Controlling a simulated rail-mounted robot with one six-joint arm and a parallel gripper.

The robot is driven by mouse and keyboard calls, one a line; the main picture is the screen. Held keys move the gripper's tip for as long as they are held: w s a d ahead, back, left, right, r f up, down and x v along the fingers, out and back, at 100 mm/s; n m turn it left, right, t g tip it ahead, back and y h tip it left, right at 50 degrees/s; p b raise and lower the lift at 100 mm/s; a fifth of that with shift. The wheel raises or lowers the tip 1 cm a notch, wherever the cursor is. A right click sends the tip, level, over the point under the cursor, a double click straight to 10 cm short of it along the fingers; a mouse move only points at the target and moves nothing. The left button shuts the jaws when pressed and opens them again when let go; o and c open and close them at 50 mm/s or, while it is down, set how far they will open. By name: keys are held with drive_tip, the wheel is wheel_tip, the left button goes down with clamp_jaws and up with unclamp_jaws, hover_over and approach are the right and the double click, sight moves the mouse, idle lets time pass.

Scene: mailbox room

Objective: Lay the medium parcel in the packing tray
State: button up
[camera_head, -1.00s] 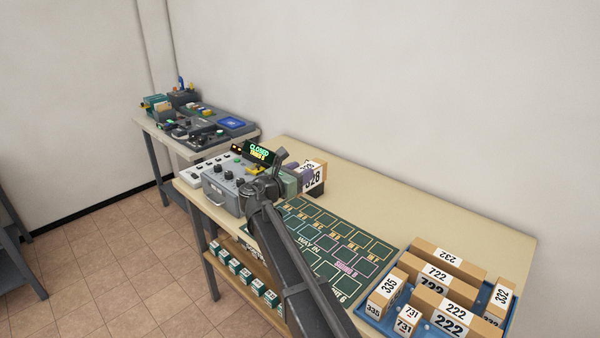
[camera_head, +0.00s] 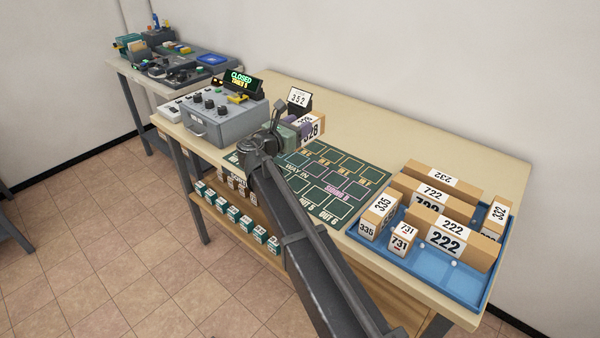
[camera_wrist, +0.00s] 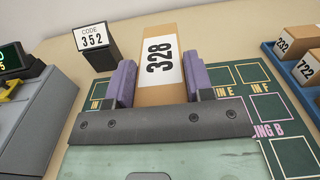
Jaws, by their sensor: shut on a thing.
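A brown parcel (camera_head: 314,126) with a white 328 label is between the purple jaws of my gripper (camera_head: 296,130), which is shut on it. In the wrist view the parcel (camera_wrist: 158,52) points away from my gripper (camera_wrist: 159,82), with a jaw pressed on each side. It is by the far-left part of the green mat; I cannot tell its height over the table. A blue tray (camera_head: 438,276) at the table's right end holds several labelled brown parcels, among them 222, 722, 232, 335, 332 and 731. Its front strip is bare but for small white knobs.
The green marked mat (camera_head: 335,178) lies between my gripper and the tray, empty where visible. A 352 code sign (camera_head: 299,98) stands just behind the held parcel. A grey control box (camera_head: 212,118) with a CLOSED display is at left. The table behind the mat is clear.

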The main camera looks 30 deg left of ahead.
wheel_tip(320, 180, down, 10)
drive_tip(key=b, duration=0.7)
drive_tip(key=shift+r, duration=0.35)
drive_tip(key=shift+f, duration=0.2)
drive_tip(key=o, duration=1.1)
drive_tip(key=shift+c, duration=0.2)
drive_tip(key=shift+r+p, duration=0.35)
drive_tip(key=s, duration=0.4)
drive_tip(key=s+a, duration=0.1)
drive_tip(key=s, duration=0.7)
drive_tip(key=shift+a+f, duration=0.15)
drive_tip(key=shift+o, duration=0.4)
